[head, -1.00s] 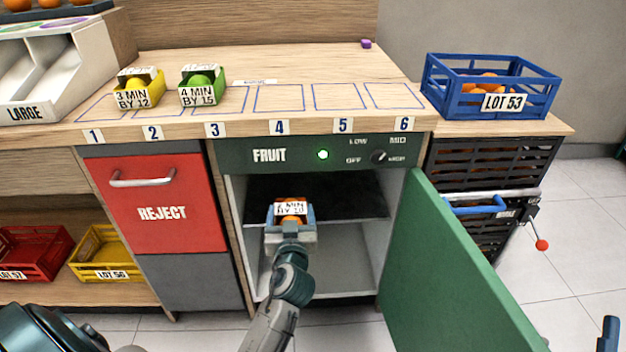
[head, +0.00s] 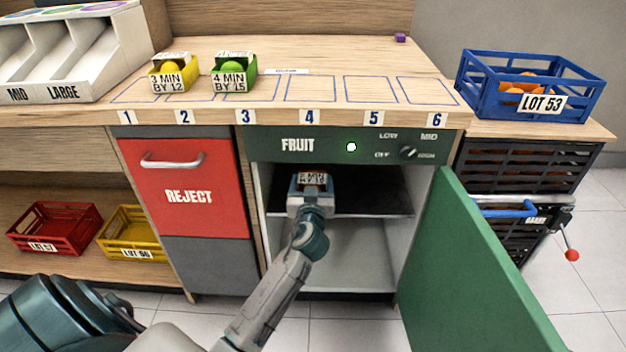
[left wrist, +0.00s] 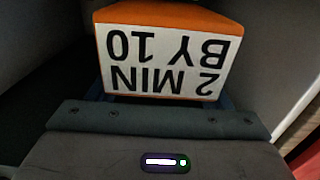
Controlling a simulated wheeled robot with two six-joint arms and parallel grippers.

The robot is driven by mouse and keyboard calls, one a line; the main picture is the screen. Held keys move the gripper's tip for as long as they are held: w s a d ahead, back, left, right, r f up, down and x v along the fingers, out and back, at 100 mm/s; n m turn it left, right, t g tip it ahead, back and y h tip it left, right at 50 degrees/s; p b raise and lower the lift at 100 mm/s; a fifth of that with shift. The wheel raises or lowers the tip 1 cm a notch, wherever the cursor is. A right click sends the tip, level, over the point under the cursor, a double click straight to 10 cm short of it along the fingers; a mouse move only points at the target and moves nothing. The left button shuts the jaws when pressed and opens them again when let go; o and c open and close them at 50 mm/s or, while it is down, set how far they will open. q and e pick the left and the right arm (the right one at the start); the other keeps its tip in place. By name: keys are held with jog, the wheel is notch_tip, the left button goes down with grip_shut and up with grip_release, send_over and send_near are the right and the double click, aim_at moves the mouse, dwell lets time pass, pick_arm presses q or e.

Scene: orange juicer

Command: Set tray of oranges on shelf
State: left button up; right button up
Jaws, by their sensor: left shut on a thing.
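My left gripper (head: 309,200) reaches through the open front of the FRUIT cabinet (head: 265,150). It is shut on a small tray with a white label (head: 312,179). The tray is above the dark shelf (head: 372,203) inside; I cannot tell whether it touches it. The gripper hides most of the tray. My right gripper is out of view.
The green door (head: 465,270) stands open at the right of the cabinet. The red REJECT drawer (head: 190,195) is shut at its left. Above, a yellow tray (head: 157,81) and a green tray (head: 217,84) stand on the counter. A blue crate, LOT 53 (head: 490,98), stands at right.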

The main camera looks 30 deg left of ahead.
aim_at(310, 170)
pick_arm(q)
jog(key=x, duration=0.7)
jog(key=shift+s+a+f+b, duration=0.25)
jog(key=shift+a+f+b, duration=0.05)
jog(key=shift+a+f, duration=0.05)
jog(key=shift+f+b, duration=0.7)
jog(key=shift+f, duration=1.1)
jog(key=o, duration=1.1)
jog(key=shift+r, duration=0.1)
